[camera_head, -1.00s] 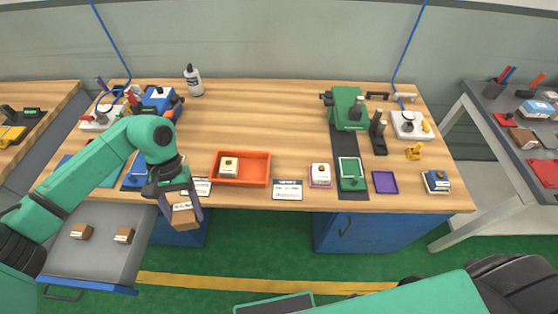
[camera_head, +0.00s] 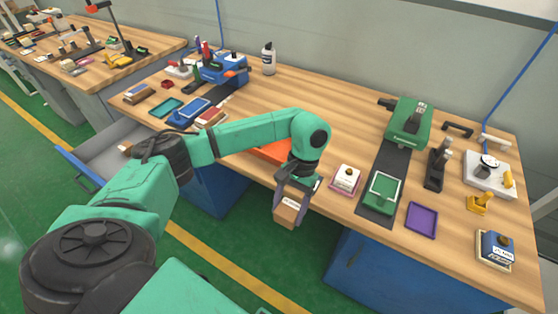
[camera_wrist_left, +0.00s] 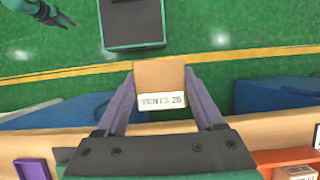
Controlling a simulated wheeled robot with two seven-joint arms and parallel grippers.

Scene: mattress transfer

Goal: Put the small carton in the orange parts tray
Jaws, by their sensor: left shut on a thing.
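My left gripper (camera_head: 288,206) is shut on the small brown carton (camera_head: 286,214), holding it just off the bench's front edge. In the left wrist view the carton (camera_wrist_left: 160,80) sits between the two purple fingers, with a white label reading "VENTS 25". The orange parts tray (camera_head: 268,153) lies on the bench behind my left forearm, which hides much of it. Its corner shows in the left wrist view (camera_wrist_left: 272,157), with another labelled carton (camera_wrist_left: 298,173) in it. What looks like my right gripper (camera_wrist_left: 52,14) shows small at the top left there; its jaw state is unclear.
An open drawer (camera_head: 105,150) juts out at the left.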

